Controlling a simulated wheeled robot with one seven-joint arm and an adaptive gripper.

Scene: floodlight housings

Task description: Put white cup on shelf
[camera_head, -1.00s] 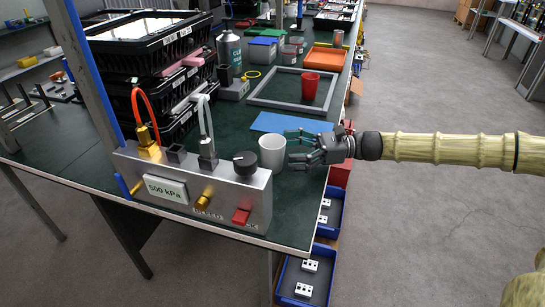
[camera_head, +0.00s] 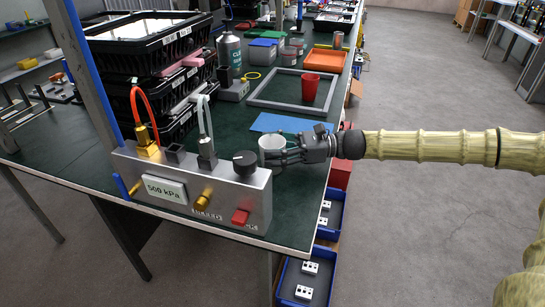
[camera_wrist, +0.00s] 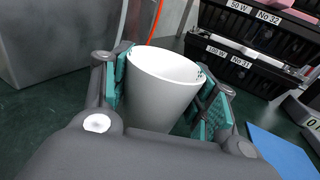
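The white cup (camera_head: 271,148) stands upright on the green tabletop, just behind the metal pressure box. My gripper (camera_head: 285,150) reaches in from the right, low over the table, with its fingers around the cup. In the wrist view the cup (camera_wrist: 163,85) sits between the two teal-padded fingers of my gripper (camera_wrist: 165,88). The pads are very close to its sides; I cannot tell whether both touch. The fingers are spread about as wide as the cup. I cannot make out which surface is the shelf.
The pressure box (camera_head: 190,188) with hoses and knobs stands close in front of the cup. A blue mat (camera_head: 285,122) lies behind it. Further back are a grey frame (camera_head: 265,103) and a red cup (camera_head: 310,87).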

